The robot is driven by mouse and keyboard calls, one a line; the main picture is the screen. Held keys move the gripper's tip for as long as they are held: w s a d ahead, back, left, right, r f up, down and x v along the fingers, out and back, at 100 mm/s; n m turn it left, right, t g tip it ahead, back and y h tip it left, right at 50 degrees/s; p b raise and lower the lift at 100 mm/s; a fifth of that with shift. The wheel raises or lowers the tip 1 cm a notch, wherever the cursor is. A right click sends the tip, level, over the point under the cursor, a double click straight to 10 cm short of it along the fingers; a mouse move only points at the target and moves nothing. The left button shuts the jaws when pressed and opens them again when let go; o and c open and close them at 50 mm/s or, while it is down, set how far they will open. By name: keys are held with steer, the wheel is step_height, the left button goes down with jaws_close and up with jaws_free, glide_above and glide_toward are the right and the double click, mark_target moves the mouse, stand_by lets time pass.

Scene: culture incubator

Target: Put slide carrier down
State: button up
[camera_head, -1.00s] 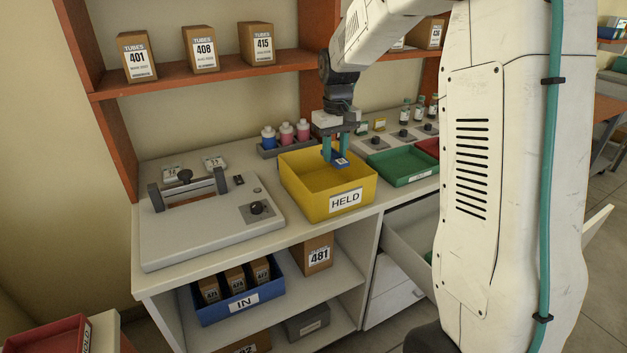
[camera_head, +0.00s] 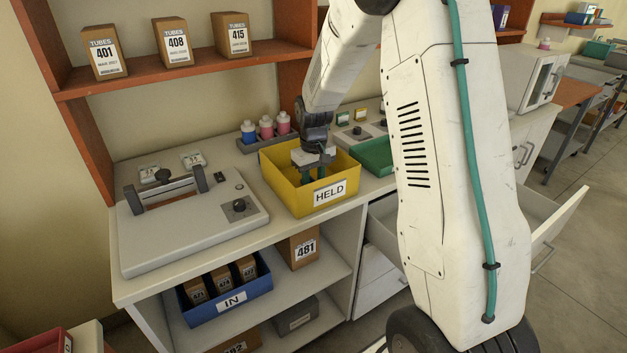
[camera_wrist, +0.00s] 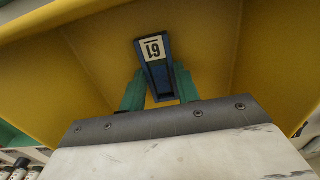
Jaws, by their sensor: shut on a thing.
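The slide carrier (camera_wrist: 157,68) is a small blue piece with a white label reading 19 or 61, seen upside down in the wrist view. My gripper (camera_wrist: 160,92) has two teal fingers shut on it, one on each side. In the head view my gripper (camera_head: 312,178) reaches down inside the yellow HELD bin (camera_head: 330,194), and the carrier is hidden there. The yellow bin walls and floor (camera_wrist: 85,75) surround the carrier in the wrist view. I cannot tell whether the carrier touches the bin floor.
A grey device with a handle (camera_head: 190,225) stands left of the bin. A rack with blue and pink bottles (camera_head: 266,131) is behind it. A green tray (camera_head: 375,157) is close on the right. An open drawer (camera_head: 385,222) juts out below. A shelf (camera_head: 180,72) runs above.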

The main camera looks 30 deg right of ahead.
steer(key=o, duration=1)
steer(key=shift+f, duration=0.1)
steer(key=shift+c, duration=0.2)
step_height(320, 180, up, 12)
steer(key=s+a+r, duration=0.4)
steer(key=s+r, duration=0.1)
steer(key=s, duration=0.2)
steer(key=s+a+r, duration=0.4)
steer(key=s, duration=0.4)
steer(key=s+a, duration=0.2)
steer(key=s, duration=0.7)
steer(key=s+a+t, duration=0.1)
steer(key=s+a, duration=0.1)
steer(key=s, duration=0.7)
steer(key=shift+s+a+f, duration=0.3)
steer(key=shift+f, duration=0.1)
